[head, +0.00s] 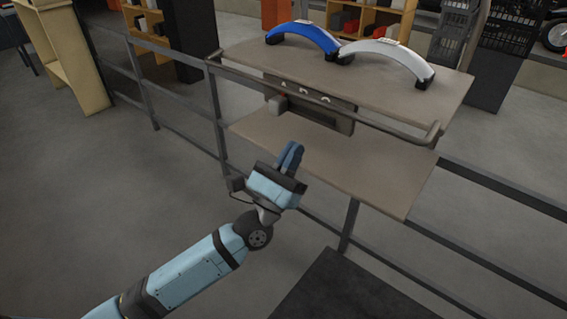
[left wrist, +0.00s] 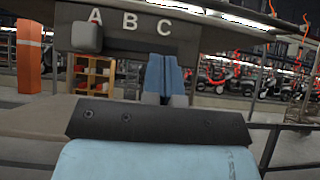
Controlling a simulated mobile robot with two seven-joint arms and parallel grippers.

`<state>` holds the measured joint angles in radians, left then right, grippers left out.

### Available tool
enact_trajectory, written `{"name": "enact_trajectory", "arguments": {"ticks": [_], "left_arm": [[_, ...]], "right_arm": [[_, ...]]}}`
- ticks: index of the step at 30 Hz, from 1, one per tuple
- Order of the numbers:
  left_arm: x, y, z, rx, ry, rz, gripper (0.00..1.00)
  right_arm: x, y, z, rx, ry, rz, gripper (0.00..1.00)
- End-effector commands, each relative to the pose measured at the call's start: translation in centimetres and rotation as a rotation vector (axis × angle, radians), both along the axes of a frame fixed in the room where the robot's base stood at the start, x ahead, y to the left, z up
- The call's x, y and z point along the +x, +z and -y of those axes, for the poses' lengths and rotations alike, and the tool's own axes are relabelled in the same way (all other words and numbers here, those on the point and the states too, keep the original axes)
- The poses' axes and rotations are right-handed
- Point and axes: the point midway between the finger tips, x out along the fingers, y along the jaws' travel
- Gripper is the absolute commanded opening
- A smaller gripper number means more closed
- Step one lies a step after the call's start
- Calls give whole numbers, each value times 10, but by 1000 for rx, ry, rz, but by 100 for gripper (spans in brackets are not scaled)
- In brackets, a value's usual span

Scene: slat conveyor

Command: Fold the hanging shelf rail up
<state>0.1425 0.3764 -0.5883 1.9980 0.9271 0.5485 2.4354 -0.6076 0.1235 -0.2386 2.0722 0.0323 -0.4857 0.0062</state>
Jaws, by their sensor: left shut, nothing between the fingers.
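The shelf rail (head: 350,104) is a grey-brown bar with bent ends. It runs along the front of the upper shelf board (head: 352,78), in front of a dark panel (head: 338,118) marked with letters. The wrist view shows the panel (left wrist: 135,48) with A, B and C, and a grey block (left wrist: 87,37) under the A. My left gripper (head: 293,153) has its blue fingers shut and empty, below the rail and in front of the lower board. Its fingers (left wrist: 164,78) show below the panel in the wrist view. I cannot tell the exact gap to the rail. My right gripper is out of view.
A blue arched handle (head: 303,35) and a white one (head: 390,58) lie on the upper board. The lower board (head: 385,172) sits beneath it. Dark railings (head: 180,134) run to both sides. A dark flat surface (head: 345,290) is at the bottom.

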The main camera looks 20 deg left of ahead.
Motion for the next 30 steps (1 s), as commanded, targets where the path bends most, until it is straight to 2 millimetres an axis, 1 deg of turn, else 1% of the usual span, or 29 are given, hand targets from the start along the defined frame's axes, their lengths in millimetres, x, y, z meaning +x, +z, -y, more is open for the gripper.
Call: {"name": "enact_trajectory", "arguments": {"ticks": [1,5,9,12,17,26,30], "left_arm": [[8,12,3,-3,1,1,0],[26,30,10,-2,1,1,0],[27,52,10,-2,0,0,0],[27,61,10,-1,1,0,0],[27,66,10,1,1,-1,0],[27,66,10,1,1,-1,0],[26,68,10,4,1,-8,0]], "right_arm": [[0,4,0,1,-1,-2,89],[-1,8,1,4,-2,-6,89],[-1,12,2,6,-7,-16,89],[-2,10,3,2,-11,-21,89],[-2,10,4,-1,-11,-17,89],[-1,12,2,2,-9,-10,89],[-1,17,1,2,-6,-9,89]]}}
